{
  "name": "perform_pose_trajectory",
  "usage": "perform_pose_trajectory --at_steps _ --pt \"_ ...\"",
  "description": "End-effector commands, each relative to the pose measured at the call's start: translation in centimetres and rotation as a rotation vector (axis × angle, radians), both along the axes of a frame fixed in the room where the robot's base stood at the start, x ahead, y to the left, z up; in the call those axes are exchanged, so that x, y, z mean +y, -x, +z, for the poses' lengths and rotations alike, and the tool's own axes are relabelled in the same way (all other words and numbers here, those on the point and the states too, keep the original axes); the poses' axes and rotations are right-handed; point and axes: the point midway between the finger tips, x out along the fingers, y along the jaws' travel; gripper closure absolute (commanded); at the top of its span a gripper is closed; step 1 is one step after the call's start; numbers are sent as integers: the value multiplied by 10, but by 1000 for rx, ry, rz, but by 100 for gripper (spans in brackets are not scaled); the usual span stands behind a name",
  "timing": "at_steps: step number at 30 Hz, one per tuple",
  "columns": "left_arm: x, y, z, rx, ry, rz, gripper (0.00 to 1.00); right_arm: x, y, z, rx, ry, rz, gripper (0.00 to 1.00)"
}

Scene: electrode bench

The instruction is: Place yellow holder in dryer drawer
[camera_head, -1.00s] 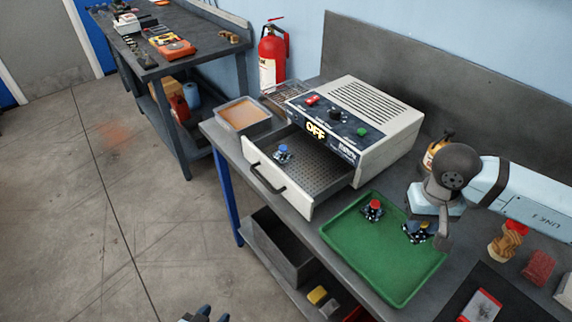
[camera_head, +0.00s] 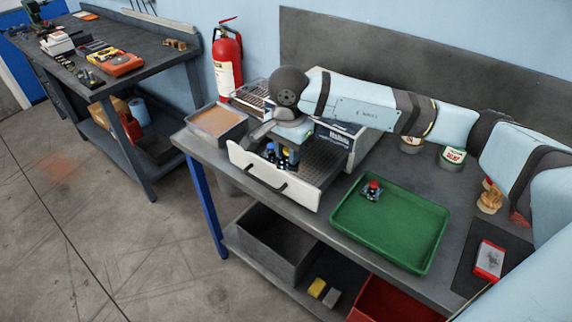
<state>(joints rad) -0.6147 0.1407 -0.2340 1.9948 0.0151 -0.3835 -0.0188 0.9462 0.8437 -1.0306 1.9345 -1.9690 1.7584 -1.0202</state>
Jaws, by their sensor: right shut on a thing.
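The dryer drawer (camera_head: 325,170) is pulled out toward the front of the bench, with a perforated floor and a dark handle on its white front. My right gripper (camera_head: 284,152) is over the left part of the drawer, pointing down, shut on the yellow holder (camera_head: 286,156), which is small and partly hidden by the fingers. The blue holder (camera_head: 268,151) stands in the drawer just left of it. I cannot tell whether the yellow holder touches the drawer floor. The red holder (camera_head: 372,190) stands in the green tray (camera_head: 400,232). My left gripper is out of view.
My right arm hides most of the dryer (camera_head: 337,135). A metal tray (camera_head: 217,124) with tan contents sits left of the drawer. A fire extinguisher (camera_head: 228,65) stands behind. Grey and red bins are on the lower shelf. Most of the green tray is bare.

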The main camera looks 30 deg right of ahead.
Motion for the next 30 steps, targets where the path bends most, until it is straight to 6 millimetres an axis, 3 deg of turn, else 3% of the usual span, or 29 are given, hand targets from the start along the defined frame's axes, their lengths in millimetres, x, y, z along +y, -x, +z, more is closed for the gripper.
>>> perform_pose_trajectory --at_steps 12,18,25,30 --pt "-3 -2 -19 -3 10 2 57 -51 -41 47 -30 -27 -1296 100" --pt "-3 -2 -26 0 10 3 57 -72 -50 66 -30 -35 -1779 100" --pt "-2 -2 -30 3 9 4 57 -82 -53 73 -25 -36 -2024 100" --pt "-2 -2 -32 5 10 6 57 -82 -52 42 -19 -29 -2043 100"
